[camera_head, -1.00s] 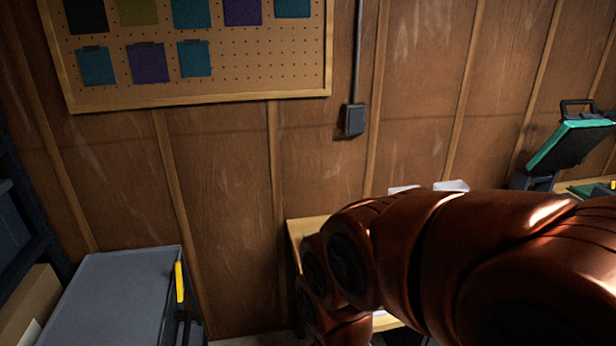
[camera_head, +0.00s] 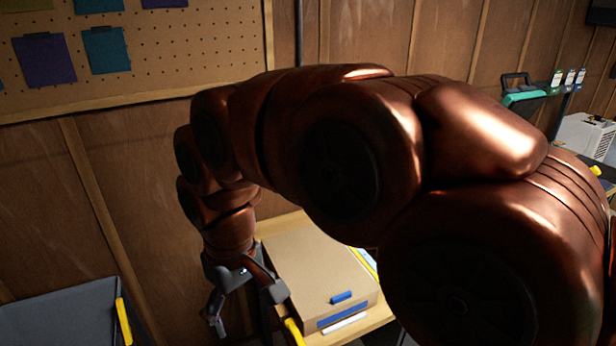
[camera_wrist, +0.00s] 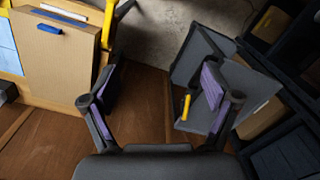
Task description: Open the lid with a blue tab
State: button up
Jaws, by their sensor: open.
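A cardboard box with a flat closed lid (camera_head: 305,262) stands on a wooden table at lower centre in the head view. A small blue tab (camera_head: 341,297) sits at the lid's front edge. In the wrist view the lid (camera_wrist: 55,65) and its blue tab (camera_wrist: 47,29) are at upper left. My gripper (camera_head: 246,308) is just left of the box, apart from the tab, with its fingers pointing down. In the wrist view my gripper (camera_wrist: 158,90) is open and empty, with purple pads. My arm hides part of the table.
A grey bin (camera_head: 65,320) with a yellow handle (camera_head: 123,322) is at lower left. Another yellow handle (camera_head: 293,332) stands close beside the box. Dark shelving (camera_wrist: 285,100) is at right in the wrist view. A pegboard (camera_head: 180,60) hangs on the wooden wall.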

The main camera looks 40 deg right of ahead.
jog(key=w+d+r+t+b, duration=0.1)
jog(key=w+d+r+b, duration=0.25)
jog(key=w+d, duration=0.4)
jog(key=w+d+r+t+b, duration=0.2)
jog(key=w+d+r, duration=0.3)
jog(key=w, duration=0.4)
jog(key=d+m+t+h+b, duration=0.2)
jog(key=d+m+b, duration=0.3)
jog(key=d, duration=1.7)
jog(key=x, duration=0.7)
jog(key=shift+w+b, duration=0.3)
jog(key=shift+d, duration=0.1)
jog(key=shift+c, duration=0.3)
grip_shut()
